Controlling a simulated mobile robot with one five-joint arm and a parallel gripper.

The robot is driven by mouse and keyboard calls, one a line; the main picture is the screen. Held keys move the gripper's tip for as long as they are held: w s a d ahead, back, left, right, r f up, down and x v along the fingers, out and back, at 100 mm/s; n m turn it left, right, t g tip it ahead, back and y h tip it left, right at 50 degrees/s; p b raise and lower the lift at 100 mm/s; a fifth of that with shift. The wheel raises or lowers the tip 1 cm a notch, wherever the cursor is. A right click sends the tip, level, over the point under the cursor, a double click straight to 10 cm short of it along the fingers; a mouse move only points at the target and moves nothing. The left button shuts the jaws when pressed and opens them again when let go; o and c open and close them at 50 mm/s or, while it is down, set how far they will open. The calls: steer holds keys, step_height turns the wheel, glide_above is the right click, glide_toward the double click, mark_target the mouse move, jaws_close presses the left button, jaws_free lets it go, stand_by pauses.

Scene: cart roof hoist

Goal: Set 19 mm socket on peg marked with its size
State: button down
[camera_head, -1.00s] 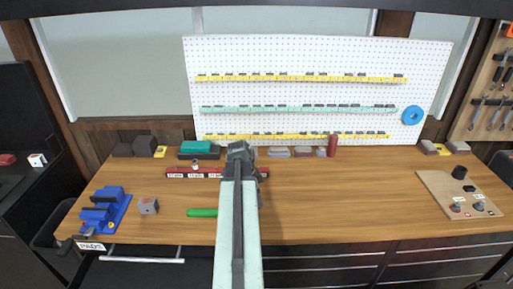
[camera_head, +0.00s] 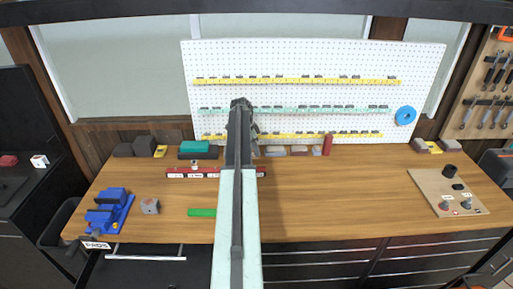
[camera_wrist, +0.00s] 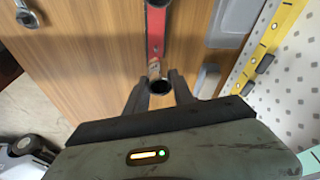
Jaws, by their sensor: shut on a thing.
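My gripper (camera_wrist: 158,78) is shut on a socket (camera_wrist: 160,88), whose dark round opening faces the wrist camera. No size mark on it is readable. The red peg rail (camera_head: 182,174) lies along the back of the bench, with white size labels too small to read. In the wrist view the rail (camera_wrist: 156,38) runs up the picture just beyond the held socket. Another socket (camera_head: 194,166) stands on the rail's left part. In the head view my arm (camera_head: 241,125) covers part of the rail and hides the fingertips. I cannot tell the gap between held socket and rail.
A pegboard (camera_head: 300,95) with yellow and green strips stands behind the bench. A green handle (camera_head: 202,212), a grey block (camera_head: 150,206) and a blue fixture (camera_head: 108,211) are at front left. A peg board plate (camera_head: 430,190) is at right. The middle right bench is clear.

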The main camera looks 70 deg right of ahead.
mark_target(255, 157)
steer(key=shift+w+a+b+x, duration=0.1)
steer(key=shift+b+x, duration=0.65)
steer(key=shift+w+a+b+x, duration=0.15)
steer(key=shift+b+x, duration=0.55)
steer(key=shift+b, duration=0.1)
steer(key=shift+w+a+b+x, duration=0.1)
steer(key=shift+b+x, duration=0.65)
steer(key=shift+f, duration=0.25)
steer(key=shift+f+b, duration=0.35)
steer(key=shift+b, duration=0.1)
steer(key=shift+f+b, duration=1.05)
steer(key=c, duration=1)
jaws_free()
steer(key=shift+r, duration=0.1)
